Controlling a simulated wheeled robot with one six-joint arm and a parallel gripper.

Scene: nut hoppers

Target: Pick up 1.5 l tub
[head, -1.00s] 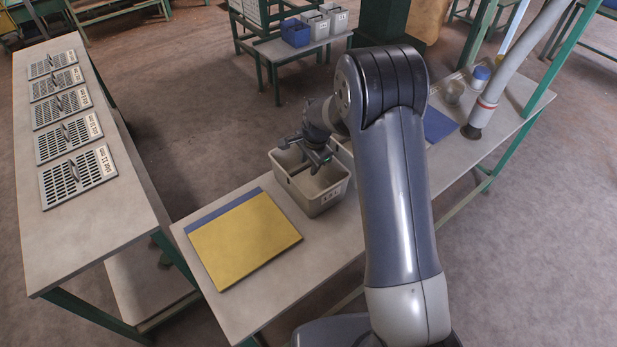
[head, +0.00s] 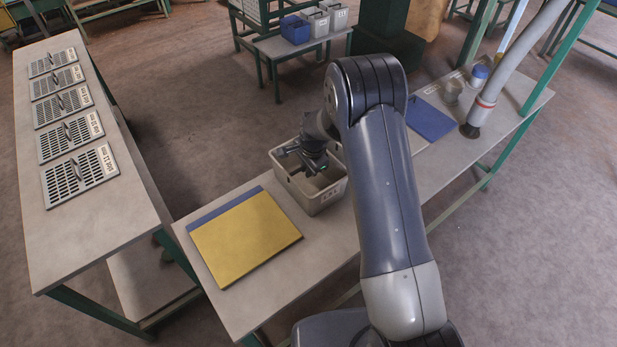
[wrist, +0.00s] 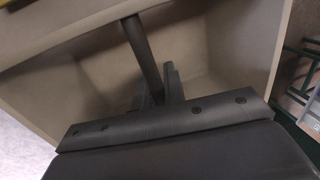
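A grey-beige open tub (head: 325,199) with a small label too blurred to read stands on the near bench, right of the yellow board. My gripper (head: 312,167) is over the tub, reaching down at its opening. In the wrist view, the tub's pale inner walls (wrist: 215,60) fill most of the picture. A dark bar (wrist: 143,50), which looks like the tub's handle, runs down to my gripper (wrist: 158,92). The fingers are mostly hidden behind the gripper body, so I cannot tell whether they close on the bar.
A yellow board with a blue edge (head: 245,238) lies left of the tub. A blue mat (head: 430,118), a small grey cup (head: 452,90) and a hose (head: 490,95) are farther right. Slotted plates (head: 80,177) lie on the left bench. More tubs (head: 315,24) stand behind.

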